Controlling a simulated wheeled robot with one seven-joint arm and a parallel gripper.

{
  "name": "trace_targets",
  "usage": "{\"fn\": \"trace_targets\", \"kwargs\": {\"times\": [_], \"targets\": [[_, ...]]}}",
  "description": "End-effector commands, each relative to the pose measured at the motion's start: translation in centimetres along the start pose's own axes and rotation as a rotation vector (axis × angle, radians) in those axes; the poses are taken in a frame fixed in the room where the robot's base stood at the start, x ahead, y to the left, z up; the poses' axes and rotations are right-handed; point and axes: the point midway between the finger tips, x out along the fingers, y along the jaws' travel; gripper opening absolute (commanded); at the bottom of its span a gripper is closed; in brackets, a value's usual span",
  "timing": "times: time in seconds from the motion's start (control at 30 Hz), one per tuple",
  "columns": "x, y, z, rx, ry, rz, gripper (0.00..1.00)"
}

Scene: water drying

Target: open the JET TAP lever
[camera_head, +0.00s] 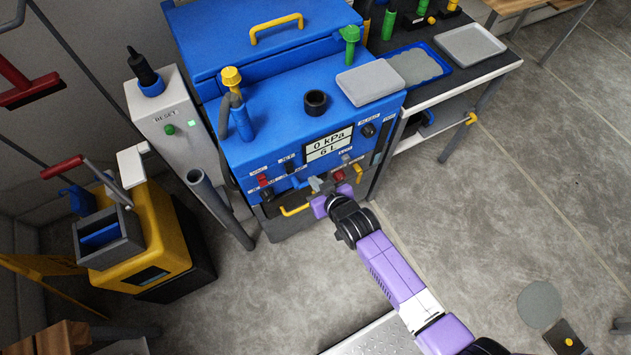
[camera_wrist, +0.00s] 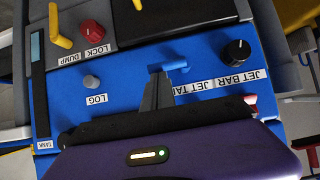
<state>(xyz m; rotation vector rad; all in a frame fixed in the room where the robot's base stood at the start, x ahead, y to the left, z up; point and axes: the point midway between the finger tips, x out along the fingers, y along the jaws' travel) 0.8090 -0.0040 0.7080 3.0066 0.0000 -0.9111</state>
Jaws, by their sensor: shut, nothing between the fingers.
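The JET TAP lever (camera_wrist: 174,65) shows in the wrist view as a short blue bar on the blue panel, just above the JET TAP label (camera_wrist: 186,88), part of which is covered. My gripper (camera_wrist: 157,75) is shut and empty, its dark fingertips right beside the lever's left end. I cannot tell whether they touch it. The lever's mount is partly hidden by the fingers.
In the wrist view a black JET BAR knob (camera_wrist: 236,50) sits right of the lever, a grey LOG button (camera_wrist: 91,81) left. A red LOCK knob (camera_wrist: 95,32) and yellow DUMP lever (camera_wrist: 60,28) are upper left. A yellow handle (camera_head: 296,210) sits below the panel.

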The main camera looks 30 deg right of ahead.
Motion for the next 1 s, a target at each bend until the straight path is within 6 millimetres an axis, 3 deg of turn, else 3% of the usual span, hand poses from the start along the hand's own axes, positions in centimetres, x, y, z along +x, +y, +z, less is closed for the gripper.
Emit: {"fn": "trace_targets", "kwargs": {"times": [1.0], "targets": [[0.34, -0.09, 0.60, 0.097, -0.001, -0.065, 0.00]]}}
